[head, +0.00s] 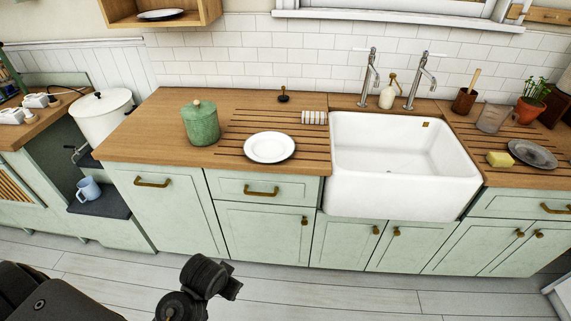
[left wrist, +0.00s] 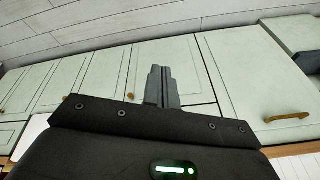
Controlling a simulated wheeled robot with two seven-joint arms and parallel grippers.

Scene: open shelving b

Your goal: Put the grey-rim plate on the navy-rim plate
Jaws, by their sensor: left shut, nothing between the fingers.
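A white plate (head: 269,147) with a thin rim that looks greyish lies flat on the grooved wooden counter, left of the sink. Another plate (head: 160,15) with a dark, navy-looking rim lies in the open wooden wall shelf at the top left, seen nearly edge-on. My left arm shows at the bottom of the head view, in front of the cabinets and well below the counter plate. My left gripper (left wrist: 160,86) is shut and empty in the left wrist view, with cabinet doors beyond it. My right gripper is not in view.
A green lidded jar (head: 201,124) stands left of the counter plate, and a rolled striped cloth (head: 314,117) lies behind it near the sink (head: 405,192). A grey metallic dish (head: 533,154) and a sponge (head: 500,159) lie right of the sink. The counter's left part is clear.

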